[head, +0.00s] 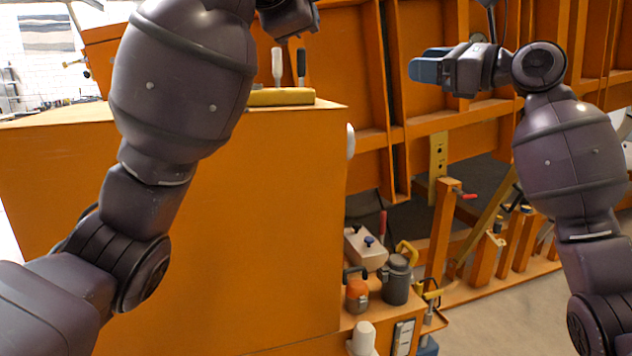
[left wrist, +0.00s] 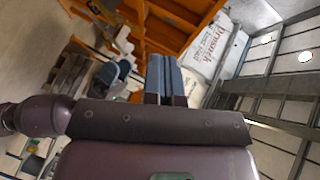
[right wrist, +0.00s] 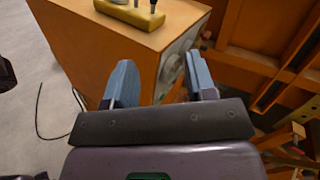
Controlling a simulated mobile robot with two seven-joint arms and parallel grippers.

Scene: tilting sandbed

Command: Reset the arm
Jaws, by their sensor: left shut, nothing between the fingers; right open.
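My right arm (head: 570,160) comes in from the right in the head view, bent at the elbow. Its gripper (head: 430,68) points left in front of the orange sandbed wall. In the right wrist view the right gripper (right wrist: 160,82) is open and empty, its two blue fingers well apart. My left arm (head: 180,80) rises across the left of the head view, and its gripper fingers are out of that frame at the top. In the left wrist view the left gripper (left wrist: 166,80) is shut, its blue fingers together with nothing between them.
An orange cabinet (head: 260,220) stands close in front, with a yellow block (head: 282,97) holding tools on top. Beside it, a low shelf carries a grey canister (head: 397,280) and an orange-lidded jar (head: 357,296). The orange sandbed frame (head: 480,130) fills the back. Floor (head: 500,320) is clear at lower right.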

